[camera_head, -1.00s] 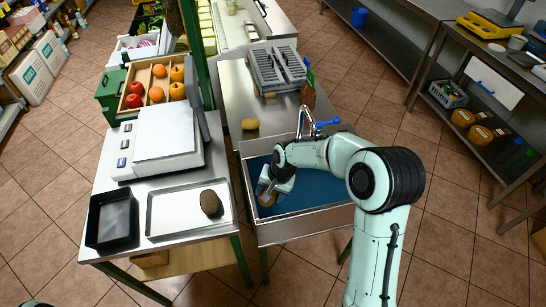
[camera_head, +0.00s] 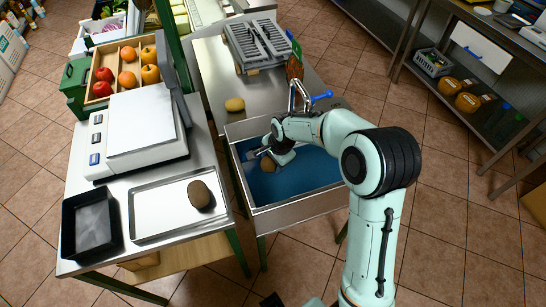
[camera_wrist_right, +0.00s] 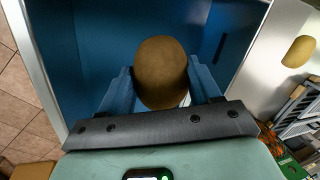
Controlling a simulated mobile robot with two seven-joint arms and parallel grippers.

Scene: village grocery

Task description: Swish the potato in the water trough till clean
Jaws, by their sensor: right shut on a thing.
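The water trough (camera_head: 305,186) is a metal basin with a blue inside, set in the bench at the centre. My right gripper (camera_head: 267,157) reaches down into it near its left side. It is shut on a brown oval potato (camera_head: 269,165), held low in the trough. In the right wrist view the potato (camera_wrist_right: 160,73) sits between the two blue fingers, with the trough's blue wall (camera_wrist_right: 60,35) around it. Its visible face looks plain brown; whether it touches the water is unclear. My left gripper is not in view.
A darker potato (camera_head: 199,194) lies in a metal tray (camera_head: 150,222) on the left table, beside a black tray (camera_head: 90,222) and a scale (camera_head: 138,128). A paler potato (camera_head: 235,104) lies behind the trough, near the tap (camera_head: 300,95) and a grey rack (camera_head: 262,45).

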